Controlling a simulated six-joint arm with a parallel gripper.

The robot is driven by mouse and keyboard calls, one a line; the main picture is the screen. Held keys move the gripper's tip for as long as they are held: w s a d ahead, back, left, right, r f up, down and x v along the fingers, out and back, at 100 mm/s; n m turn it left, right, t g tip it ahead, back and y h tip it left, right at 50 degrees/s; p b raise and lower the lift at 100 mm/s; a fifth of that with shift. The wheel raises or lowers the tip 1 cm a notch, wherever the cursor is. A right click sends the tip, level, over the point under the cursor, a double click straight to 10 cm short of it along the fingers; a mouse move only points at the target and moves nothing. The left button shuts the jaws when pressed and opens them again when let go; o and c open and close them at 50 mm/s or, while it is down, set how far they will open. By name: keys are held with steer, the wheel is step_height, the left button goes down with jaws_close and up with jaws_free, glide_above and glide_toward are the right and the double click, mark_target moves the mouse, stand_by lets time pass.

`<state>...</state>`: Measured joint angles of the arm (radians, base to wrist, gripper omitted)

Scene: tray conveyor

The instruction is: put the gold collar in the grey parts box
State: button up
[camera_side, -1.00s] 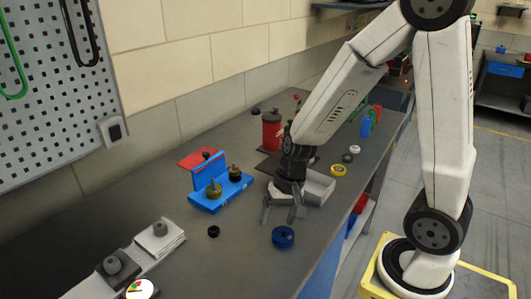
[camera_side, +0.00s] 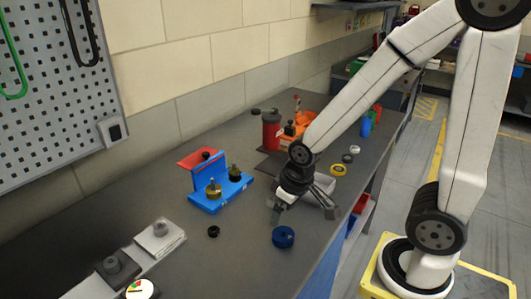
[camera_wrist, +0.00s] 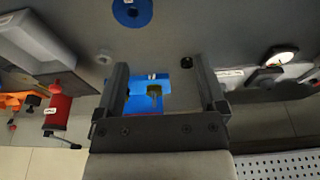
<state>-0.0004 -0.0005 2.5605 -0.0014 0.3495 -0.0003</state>
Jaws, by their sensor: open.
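The gold collar (camera_side: 213,190) appears to be the brass-coloured piece at the front of a blue stand (camera_side: 206,203), left of my gripper in the side view. In the wrist view an olive-gold piece (camera_wrist: 154,90) shows between the fingers, beyond them, against the blue stand. My gripper (camera_side: 304,208) is open and empty, held over the bench and apart from the stand. The grey parts box (camera_side: 323,184) is behind my gripper and partly hidden by it in the side view. In the wrist view the grey box (camera_wrist: 36,45) lies at the left.
A blue disc (camera_side: 283,237) and a small black ring (camera_side: 213,231) lie on the bench in front. A second, darker piece (camera_side: 234,173) stands on the blue stand. A red canister (camera_side: 271,130) stands behind. A yellow ring (camera_side: 338,170) lies right. The front middle is mostly clear.

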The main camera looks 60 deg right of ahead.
steer(key=n+g+y, duration=0.1)
steer(key=n+y, duration=0.3)
steer(key=n, duration=1)
glide_toward(237, 168)
steer(key=shift+a+x, duration=0.15)
steer(key=shift+x, duration=2.1)
steer(key=shift+a+x, duration=0.1)
steer(key=shift+x, duration=2.15)
steer(key=shift+w+r, duration=0.1)
steer(key=shift+r, duration=0.1)
jaws_close()
